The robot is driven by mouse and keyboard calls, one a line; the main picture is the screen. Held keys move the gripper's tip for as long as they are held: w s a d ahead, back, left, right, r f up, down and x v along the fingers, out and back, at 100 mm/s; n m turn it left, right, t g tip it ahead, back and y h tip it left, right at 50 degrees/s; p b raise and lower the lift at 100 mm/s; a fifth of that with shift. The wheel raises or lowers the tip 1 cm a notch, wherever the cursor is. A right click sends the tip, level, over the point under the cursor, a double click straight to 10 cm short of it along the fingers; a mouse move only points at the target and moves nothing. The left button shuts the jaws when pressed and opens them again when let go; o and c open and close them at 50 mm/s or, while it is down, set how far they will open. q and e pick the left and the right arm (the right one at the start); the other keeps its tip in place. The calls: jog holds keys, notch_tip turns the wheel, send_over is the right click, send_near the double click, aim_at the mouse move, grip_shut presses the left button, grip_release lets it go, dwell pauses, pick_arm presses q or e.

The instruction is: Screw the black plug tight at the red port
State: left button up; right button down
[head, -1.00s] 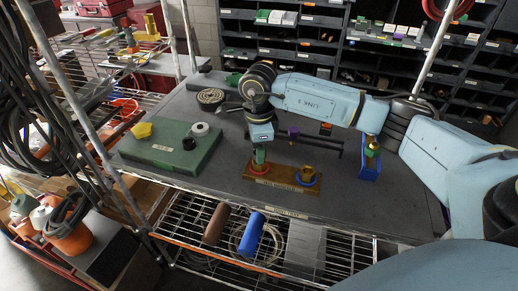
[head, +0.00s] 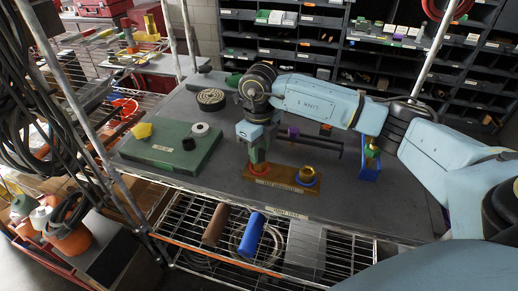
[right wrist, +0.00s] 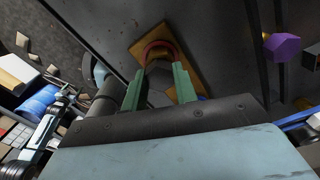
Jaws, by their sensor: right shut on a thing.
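The red port (head: 258,171) is a red ring on the left end of a wooden board (head: 282,184) at the front of the bench. My right gripper (head: 257,157) points down over it, green fingers shut. In the right wrist view the gripper (right wrist: 160,90) holds a dark grey, hex-sided piece (right wrist: 159,76), apparently the black plug, in line with the red ring (right wrist: 152,47). The fingers largely hide it, so I cannot tell how deep it sits. My left gripper is not in view.
A blue port (head: 306,180) with a brass piece is right of the red one. A blue holder (head: 370,170) stands right.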

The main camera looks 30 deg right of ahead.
jog(key=shift+r+m, duration=0.1)
jog(key=shift+m, duration=0.2)
jog(key=c, duration=1)
grip_release()
